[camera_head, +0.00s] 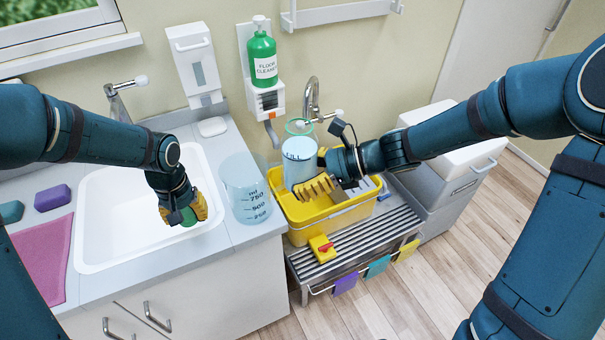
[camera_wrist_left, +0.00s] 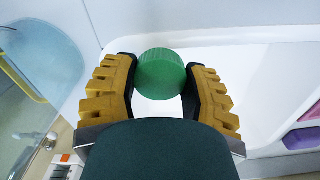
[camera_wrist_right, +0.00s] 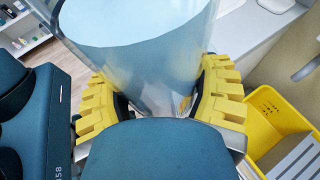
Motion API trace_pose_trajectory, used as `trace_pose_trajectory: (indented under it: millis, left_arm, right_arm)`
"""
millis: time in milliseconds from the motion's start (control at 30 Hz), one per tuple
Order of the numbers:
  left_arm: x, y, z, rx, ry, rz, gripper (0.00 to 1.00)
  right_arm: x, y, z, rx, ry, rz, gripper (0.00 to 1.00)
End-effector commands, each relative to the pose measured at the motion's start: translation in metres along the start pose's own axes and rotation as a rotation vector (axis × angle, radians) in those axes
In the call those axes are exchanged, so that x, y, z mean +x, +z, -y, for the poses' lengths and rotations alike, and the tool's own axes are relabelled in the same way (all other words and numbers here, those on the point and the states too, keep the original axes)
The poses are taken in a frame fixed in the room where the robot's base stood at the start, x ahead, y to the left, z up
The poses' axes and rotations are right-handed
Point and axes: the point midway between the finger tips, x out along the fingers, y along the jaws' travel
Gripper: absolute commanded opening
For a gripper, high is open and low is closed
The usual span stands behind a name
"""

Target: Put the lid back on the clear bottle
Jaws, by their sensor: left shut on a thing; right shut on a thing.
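My left gripper (camera_head: 188,212) is shut on a round green lid (camera_wrist_left: 162,74) and holds it over the white sink's right side. The lid also shows in the head view (camera_head: 186,217), partly covered by the fingers. My right gripper (camera_head: 318,188) is shut on the clear bottle (camera_head: 299,157), which stands roughly upright above the yellow bucket. The bottle has a green ring (camera_head: 292,127) at its top and pale blue contents. In the right wrist view the bottle (camera_wrist_right: 150,70) sits between both fingers. The lid and the bottle are well apart.
A clear measuring jug (camera_head: 240,180) stands on the counter between the grippers. The yellow bucket (camera_head: 340,222) rests on a slatted metal bench (camera_head: 350,250). A tap (camera_head: 311,95) and green cleaner bottle (camera_head: 262,58) are behind. Sponges and a pink cloth (camera_head: 42,255) lie left of the sink (camera_head: 110,245).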

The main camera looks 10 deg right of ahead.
Motion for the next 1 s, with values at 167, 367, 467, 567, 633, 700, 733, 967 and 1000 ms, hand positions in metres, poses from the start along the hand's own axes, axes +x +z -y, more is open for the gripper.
trace_pose_trajectory:
  millis: [167,367,467,567,633,700,733,967,1000]
  left_arm:
    - [-0.026,-0.015,-0.007,-0.207,0.001,-0.007,0.38]
    - [-0.08,-0.036,-0.026,-0.6,0.005,-0.011,0.38]
    - [-0.111,-0.044,-0.04,-0.784,0.007,-0.011,0.38]
    - [-0.142,-0.048,-0.057,-0.918,0.007,-0.009,0.38]
    - [-0.164,-0.049,-0.07,-0.969,0.007,-0.009,0.38]
    - [-0.183,-0.048,-0.085,-0.967,0.007,-0.008,0.38]
    - [-0.192,-0.047,-0.092,-0.955,0.008,-0.008,0.38]
    - [-0.244,-0.03,-0.152,-0.547,0.007,-0.006,0.38]
    - [-0.251,-0.026,-0.162,-0.442,0.007,-0.006,0.38]
  right_arm:
    - [0.0,0.001,0.0,-0.001,0.0,0.002,0.24]
    - [0.0,0.001,0.0,-0.001,0.0,0.002,0.24]
    - [0.0,0.001,0.0,-0.001,-0.001,0.002,0.24]
    - [0.0,0.001,0.0,-0.001,-0.001,0.002,0.24]
    - [0.0,0.001,0.0,-0.001,-0.001,0.002,0.24]
    - [0.0,0.001,0.0,-0.001,-0.001,0.002,0.24]
    - [0.0,0.001,0.0,-0.001,-0.001,0.002,0.24]
    - [0.0,0.001,0.0,-0.001,-0.001,0.002,0.24]
    - [0.0,0.001,0.0,-0.001,-0.001,0.002,0.24]
